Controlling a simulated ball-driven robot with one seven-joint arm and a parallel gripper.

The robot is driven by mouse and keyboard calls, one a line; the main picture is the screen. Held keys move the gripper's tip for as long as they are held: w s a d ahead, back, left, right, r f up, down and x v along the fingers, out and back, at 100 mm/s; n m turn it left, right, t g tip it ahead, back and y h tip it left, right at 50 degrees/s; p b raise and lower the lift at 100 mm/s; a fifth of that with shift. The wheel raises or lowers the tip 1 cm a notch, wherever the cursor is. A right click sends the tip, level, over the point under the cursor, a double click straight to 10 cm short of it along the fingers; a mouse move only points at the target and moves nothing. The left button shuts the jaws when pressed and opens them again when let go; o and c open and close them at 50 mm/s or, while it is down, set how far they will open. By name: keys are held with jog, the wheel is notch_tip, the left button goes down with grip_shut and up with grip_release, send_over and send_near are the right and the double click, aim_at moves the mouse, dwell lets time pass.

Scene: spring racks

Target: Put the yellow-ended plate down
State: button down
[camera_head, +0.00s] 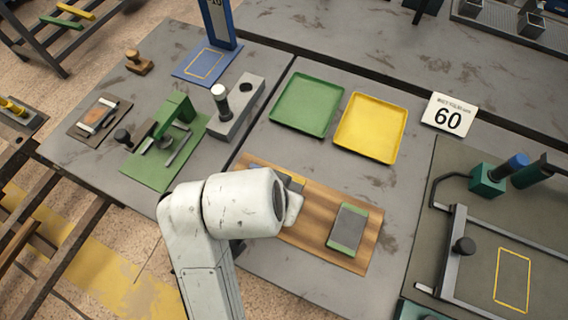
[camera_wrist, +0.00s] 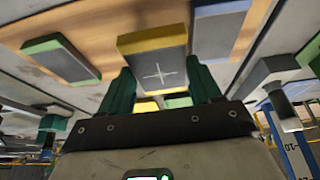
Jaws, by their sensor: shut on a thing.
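The yellow-ended plate (camera_wrist: 150,48) is a grey block with a yellow end and a pale cross mark on its face. In the wrist view it sits between the two teal fingers of my gripper (camera_wrist: 160,78), which is shut on it. In the head view a small part of this plate (camera_head: 293,181) shows past my white arm, over the wooden board (camera_head: 312,237). My arm hides the fingers there. I cannot tell whether the plate touches the board.
A green-ended plate (camera_head: 347,229) lies on the board's right part; a blue-ended plate (camera_wrist: 219,30) shows in the wrist view. Green tray (camera_head: 306,103) and yellow tray (camera_head: 370,128) look empty behind the board.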

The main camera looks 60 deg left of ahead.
jog(key=shift+w+f, duration=0.2)
jog(key=shift+w, duration=0.05)
jog(key=shift+w+f, duration=0.2)
jog(key=shift+f, duration=1.6)
jog(key=shift+f, duration=0.2)
jog(key=shift+c, duration=2.4)
grip_release()
jog(key=p+v, duration=0.2)
jog(key=v, duration=0.9)
jog(key=shift+w+r, duration=0.1)
jog(key=shift+s+d+r+p, duration=0.2)
jog(key=shift+r+p, duration=0.35)
jog(key=shift+p, duration=0.4)
jog(key=shift+a, duration=0.1)
